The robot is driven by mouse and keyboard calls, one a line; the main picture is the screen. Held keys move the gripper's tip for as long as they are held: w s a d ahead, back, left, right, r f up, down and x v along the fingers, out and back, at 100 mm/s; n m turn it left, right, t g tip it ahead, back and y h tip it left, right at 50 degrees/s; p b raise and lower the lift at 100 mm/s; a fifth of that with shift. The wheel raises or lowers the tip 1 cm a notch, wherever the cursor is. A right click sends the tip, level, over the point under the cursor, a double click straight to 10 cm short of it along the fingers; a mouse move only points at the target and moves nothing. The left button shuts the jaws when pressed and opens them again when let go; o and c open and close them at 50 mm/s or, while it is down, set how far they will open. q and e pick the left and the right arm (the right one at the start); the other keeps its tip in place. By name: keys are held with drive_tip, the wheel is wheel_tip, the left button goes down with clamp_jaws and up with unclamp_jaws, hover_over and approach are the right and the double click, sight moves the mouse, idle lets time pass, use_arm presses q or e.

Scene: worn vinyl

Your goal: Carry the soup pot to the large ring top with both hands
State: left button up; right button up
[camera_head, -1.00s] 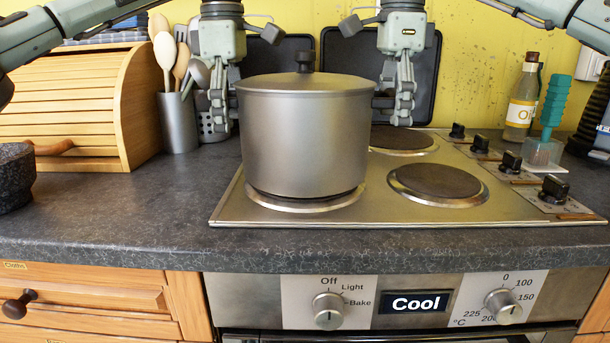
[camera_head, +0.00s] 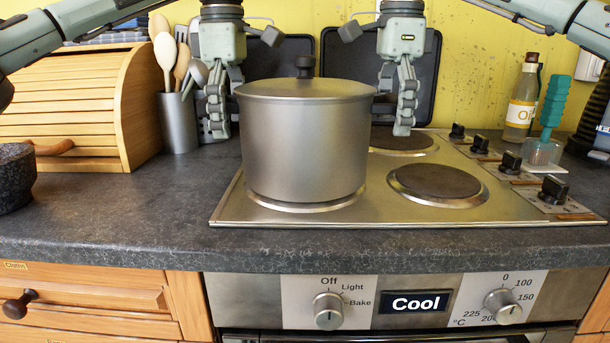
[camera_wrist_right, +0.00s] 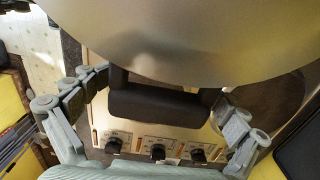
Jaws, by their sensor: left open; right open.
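The grey lidded soup pot (camera_head: 305,140) stands upright on the front left ring top (camera_head: 306,203) of the hob; its base hides most of that ring. My left gripper (camera_head: 217,122) is open at the pot's left side, and the handle there is hidden. My right gripper (camera_head: 404,118) is open at the pot's right side. In the right wrist view, the pot (camera_wrist_right: 190,40) fills the top, and its dark handle (camera_wrist_right: 157,107) lies between the spread fingers of my right gripper (camera_wrist_right: 160,98), with gaps on both sides.
The front right ring top (camera_head: 438,182) and the rear right ring top (camera_head: 402,140) are bare. Knobs (camera_head: 511,162) line the hob's right side. A bottle (camera_head: 521,100) and a teal brush (camera_head: 553,103) stand behind them. A bread box (camera_head: 75,110) and utensil holder (camera_head: 178,122) stand left.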

sight(394, 96)
drive_tip(key=shift+r, duration=0.15)
use_arm(q)
wheel_tip(394, 96, up, 12)
drive_tip(key=shift+f, duration=0.2)
use_arm(e)
wheel_tip(394, 96, up, 7)
drive_tip(key=shift+r, duration=0.15)
idle(0.3)
